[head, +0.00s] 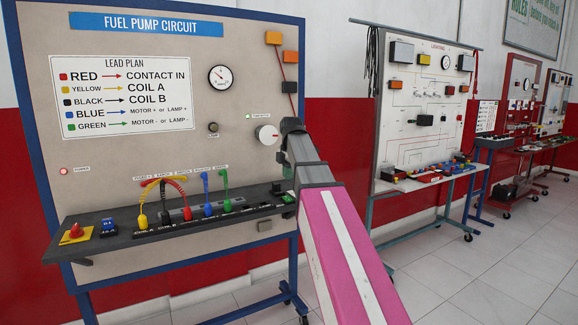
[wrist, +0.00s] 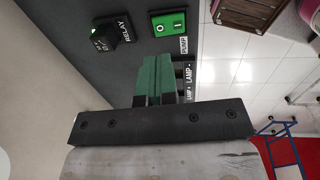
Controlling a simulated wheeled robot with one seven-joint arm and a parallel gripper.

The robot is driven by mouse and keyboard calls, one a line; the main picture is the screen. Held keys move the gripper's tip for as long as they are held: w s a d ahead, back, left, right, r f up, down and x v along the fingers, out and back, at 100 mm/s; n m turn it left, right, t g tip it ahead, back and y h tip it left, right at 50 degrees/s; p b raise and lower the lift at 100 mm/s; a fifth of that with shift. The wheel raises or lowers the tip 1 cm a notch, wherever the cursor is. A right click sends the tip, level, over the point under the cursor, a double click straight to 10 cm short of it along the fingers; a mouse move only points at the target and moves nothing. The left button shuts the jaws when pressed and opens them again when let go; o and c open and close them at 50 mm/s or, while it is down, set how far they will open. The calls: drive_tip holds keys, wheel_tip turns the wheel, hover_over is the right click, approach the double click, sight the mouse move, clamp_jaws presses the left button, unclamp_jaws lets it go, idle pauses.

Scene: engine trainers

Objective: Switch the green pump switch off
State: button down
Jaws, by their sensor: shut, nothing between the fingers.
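The green pump switch (wrist: 168,23) is a green rocker marked O and I, set in the dark shelf beside the PUMP label in the wrist view. I cannot tell which side is pressed. In the head view it appears as a small green patch (head: 288,198) at the shelf's right end. My gripper (wrist: 160,60) has its green fingers together and empty, pointing toward the switch with a gap between them. In the head view my gripper (head: 286,170) is over the right end of the shelf, partly hidden by my arm.
A black and green relay part (wrist: 105,38) sits left of the switch. LAMP sockets (wrist: 188,80) lie beside the fingers. The shelf (head: 110,241) also carries a red knob (head: 76,231) and colored leads (head: 165,195). Open floor (head: 450,280) lies to the right.

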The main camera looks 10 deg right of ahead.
sight(288, 198)
drive_tip(key=f, duration=0.5)
drive_tip(key=w+f, duration=0.1)
drive_tip(key=f, duration=0.1)
drive_tip(key=shift+a+f, duration=0.15)
drive_tip(key=shift+f, duration=0.05)
drive_tip(key=shift+f, duration=0.2)
idle(0.3)
drive_tip(key=shift+s+d+r, duration=0.15)
drive_tip(key=shift+s+d, duration=0.05)
drive_tip(key=shift+s, duration=0.55)
drive_tip(key=shift+r, duration=0.1)
